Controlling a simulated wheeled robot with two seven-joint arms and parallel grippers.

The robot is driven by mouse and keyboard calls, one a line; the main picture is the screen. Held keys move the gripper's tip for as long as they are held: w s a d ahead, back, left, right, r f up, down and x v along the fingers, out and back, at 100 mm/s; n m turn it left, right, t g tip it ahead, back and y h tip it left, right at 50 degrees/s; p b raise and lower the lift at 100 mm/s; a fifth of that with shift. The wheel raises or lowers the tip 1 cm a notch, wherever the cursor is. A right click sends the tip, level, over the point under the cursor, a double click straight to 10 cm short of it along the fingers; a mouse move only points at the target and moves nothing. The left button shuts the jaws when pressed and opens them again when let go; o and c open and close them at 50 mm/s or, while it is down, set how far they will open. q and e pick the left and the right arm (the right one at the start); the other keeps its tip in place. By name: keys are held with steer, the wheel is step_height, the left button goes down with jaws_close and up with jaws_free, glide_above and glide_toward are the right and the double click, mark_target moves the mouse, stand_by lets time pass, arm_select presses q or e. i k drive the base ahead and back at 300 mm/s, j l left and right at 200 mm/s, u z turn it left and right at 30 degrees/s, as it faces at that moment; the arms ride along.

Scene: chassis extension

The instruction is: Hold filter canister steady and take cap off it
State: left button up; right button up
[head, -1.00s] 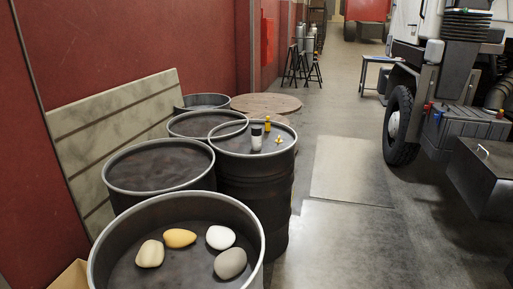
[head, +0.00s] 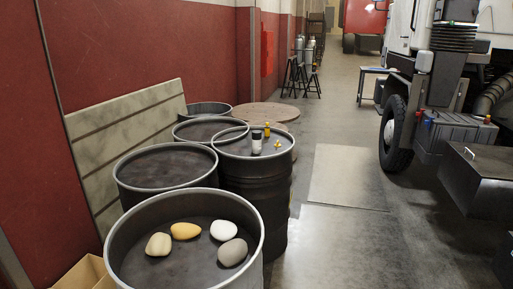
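A small upright canister (head: 256,146) with a white body and a dark end stands on the top of a dark steel drum (head: 262,195). It looks like the filter canister, but it is small and I cannot tell its cap from its body for sure. A small yellow bottle-like thing (head: 267,130) stands just behind it, and a small yellow piece (head: 277,144) lies to its right, apart from it. Neither of my grippers is in view.
The nearest drum (head: 255,251) holds several stone-like lumps. More drums (head: 165,168) stand behind it along the red wall (head: 120,50). A truck (head: 450,80) stands at right, with a dark box (head: 485,180) nearer. The floor (head: 340,240) between is clear.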

mark_target(256, 144)
steer(key=u, duration=1.3)
steer(key=i+l, duration=0.2)
steer(key=l, duration=0.45)
steer(key=i+l, duration=0.25)
steer(key=l, duration=0.4)
steer(key=i+l, duration=0.2)
steer(key=l, duration=0.45)
steer(key=i+l, duration=0.25)
steer(key=l, duration=0.4)
steer(key=i+l, duration=0.2)
steer(key=l, duration=0.45)
steer(key=i+l, duration=0.25)
steer(key=l, duration=0.4)
steer(key=i+l, duration=0.2)
steer(key=l, duration=0.45)
steer(key=i+l, duration=0.25)
steer(key=l, duration=0.4)
